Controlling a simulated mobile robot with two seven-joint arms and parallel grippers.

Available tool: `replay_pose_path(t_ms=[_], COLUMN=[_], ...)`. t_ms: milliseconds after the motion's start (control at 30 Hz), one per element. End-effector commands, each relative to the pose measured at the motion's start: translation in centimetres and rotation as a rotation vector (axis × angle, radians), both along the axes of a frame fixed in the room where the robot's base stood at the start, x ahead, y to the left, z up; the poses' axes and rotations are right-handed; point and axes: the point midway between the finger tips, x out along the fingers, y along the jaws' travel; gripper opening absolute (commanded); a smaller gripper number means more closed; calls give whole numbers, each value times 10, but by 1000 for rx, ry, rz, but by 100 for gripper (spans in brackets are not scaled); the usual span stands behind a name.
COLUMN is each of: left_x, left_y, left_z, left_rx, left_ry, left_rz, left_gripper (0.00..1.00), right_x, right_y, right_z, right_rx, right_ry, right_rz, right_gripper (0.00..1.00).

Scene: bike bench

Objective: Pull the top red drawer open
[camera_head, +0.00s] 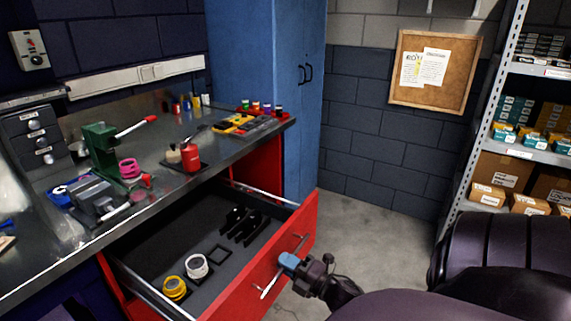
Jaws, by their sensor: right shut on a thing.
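The top red drawer (308,216) stands pulled out from under the metal workbench, its inside in view. Its front has a thin silver bar handle (270,284). My right gripper (284,268) is at the drawer front, shut on the handle, with its fingers partly hidden by the blue part of the gripper. My left gripper is not in view.
The workbench top (165,215) holds a green press (100,150), a red can (190,157) and a yellow-and-black tool case (243,125). A blue cabinet (270,80) stands behind, and a shelf of boxes (500,160) stands at right. Grey floor (370,220) lies clear between.

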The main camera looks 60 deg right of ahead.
Motion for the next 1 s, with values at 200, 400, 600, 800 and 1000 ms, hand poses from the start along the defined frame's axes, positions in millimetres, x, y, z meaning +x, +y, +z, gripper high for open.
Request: replay_pose_path(t_ms=[200,400,600,800,1000], left_x=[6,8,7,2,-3], left_y=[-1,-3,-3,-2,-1], left_z=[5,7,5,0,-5], left_rx=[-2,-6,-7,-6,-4], left_ry=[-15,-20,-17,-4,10], left_rz=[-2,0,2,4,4], left_gripper=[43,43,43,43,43], right_x=[0,0,-11,-45,-79], right_y=[0,0,-1,-4,-6], right_z=[0,0,-3,-11,-17], right_rx=[0,0,0,0,0], right_ry=[-1,0,2,5,3], right_rz=[0,0,-1,-3,-3], right_gripper=[37,37,37,37,37])
